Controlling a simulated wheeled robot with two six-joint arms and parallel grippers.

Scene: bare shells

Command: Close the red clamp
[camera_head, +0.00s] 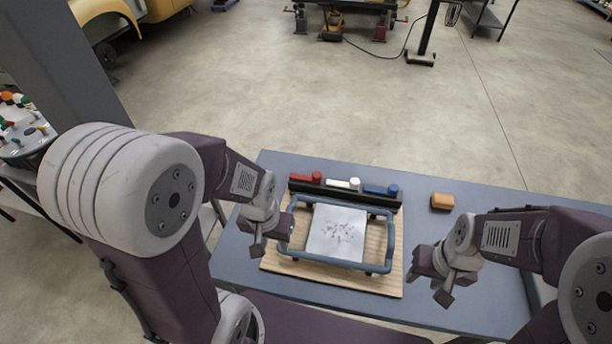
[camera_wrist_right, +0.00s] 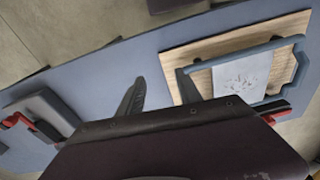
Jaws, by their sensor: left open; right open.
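The red clamp (camera_head: 304,178) sits at the left end of a dark bar (camera_head: 345,196) along the back of a wooden board (camera_head: 382,286). Its handle looks low and lies along the bar; I cannot tell whether it is open or closed. A white clamp (camera_head: 342,184) and a blue clamp (camera_head: 380,190) stand to its right. My left gripper (camera_head: 272,240) is open and empty, in front of and left of the red clamp, over the board's left side. My right gripper (camera_head: 428,285) is open and empty, right of the board; its fingers show in the right wrist view (camera_wrist_right: 160,92).
A blue tubular frame (camera_head: 330,264) stands on the board around a speckled white sheet (camera_head: 337,232). An orange block (camera_head: 442,201) lies on the blue-grey table (camera_head: 480,205) to the right. In the right wrist view, a red and black part (camera_wrist_right: 18,121) shows at left, unclear what it is.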

